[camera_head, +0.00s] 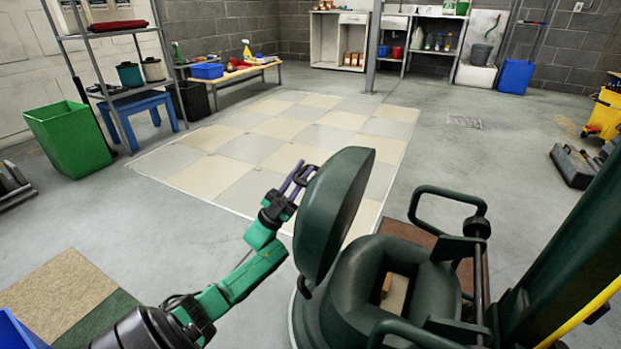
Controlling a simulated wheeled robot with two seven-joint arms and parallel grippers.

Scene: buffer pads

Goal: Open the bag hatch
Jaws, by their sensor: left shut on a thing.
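The bag hatch (335,210) is a dark green rounded lid on a dark green machine (350,285). It stands raised, nearly upright, at the left of the machine's opening. Inside the opening a tan block-like thing (396,293) shows in part. My left gripper (300,178), on a green and black arm from the lower left, is at the hatch's upper left edge. It is shut on the hatch, though the exact contact is partly hidden behind the lid. My right gripper is not in view.
Dark tubular handles (450,193) and a thick green column with a yellow cable (590,308) stand at the machine's right. A green bin (68,140) and a metal shelf are at the far left. Checkered floor pads (250,148) lie behind; the floor left of the machine is open.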

